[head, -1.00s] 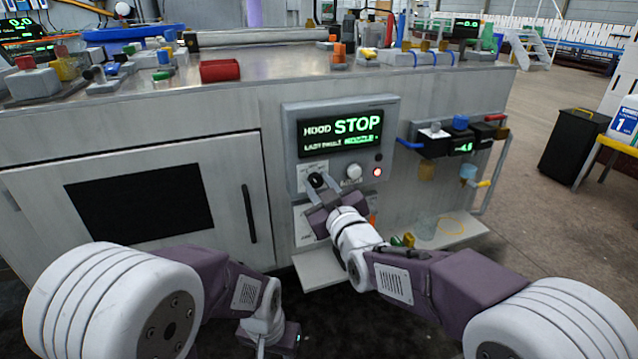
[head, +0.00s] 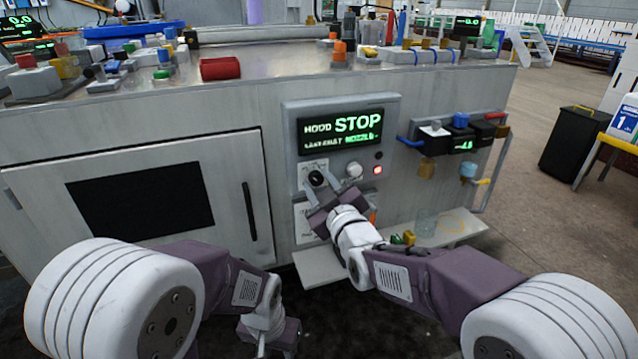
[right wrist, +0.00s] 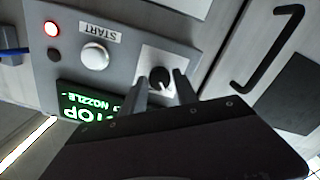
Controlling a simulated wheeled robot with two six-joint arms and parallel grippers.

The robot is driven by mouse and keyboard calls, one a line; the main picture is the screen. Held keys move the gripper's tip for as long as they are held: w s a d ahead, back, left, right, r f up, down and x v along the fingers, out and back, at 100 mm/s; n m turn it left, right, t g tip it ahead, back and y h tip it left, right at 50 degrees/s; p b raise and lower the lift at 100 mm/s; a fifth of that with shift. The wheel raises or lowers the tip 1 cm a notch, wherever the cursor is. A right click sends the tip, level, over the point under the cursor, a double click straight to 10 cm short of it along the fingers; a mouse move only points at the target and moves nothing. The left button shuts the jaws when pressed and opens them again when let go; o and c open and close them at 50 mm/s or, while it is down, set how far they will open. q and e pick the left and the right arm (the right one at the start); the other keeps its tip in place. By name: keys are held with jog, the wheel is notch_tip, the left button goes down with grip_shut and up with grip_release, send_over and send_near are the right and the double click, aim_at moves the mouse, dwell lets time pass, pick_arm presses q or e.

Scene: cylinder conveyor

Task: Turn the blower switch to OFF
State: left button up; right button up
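The blower switch is a black rotary knob (head: 316,179) on a white plate at the lower left of the grey control panel (head: 292,136). In the right wrist view the knob (right wrist: 160,78) shows a pale pointer mark. My right gripper (head: 322,190) is in front of the knob with its fingers apart. In the right wrist view the fingertips (right wrist: 161,80) appear on either side of the knob, with gaps. The panel display (head: 341,130) reads STOP in green. My left gripper (head: 278,338) is low in front of the cabinet; its fingers cannot be made out.
A white round START button (head: 354,170) and a lit red lamp (head: 377,170) sit right of the knob. A cabinet door (head: 140,195) with a black handle is left. A small shelf (head: 450,229) juts out below the panel.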

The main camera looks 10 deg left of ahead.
jog(key=shift+o, duration=0.5)
jog(key=shift+s+d, duration=0.15)
jog(key=shift+s, duration=0.1)
jog(key=p+v, duration=0.3)
jog(key=v, duration=0.5)
jog(key=shift+s+d, duration=0.15)
jog(key=shift+d, duration=0.05)
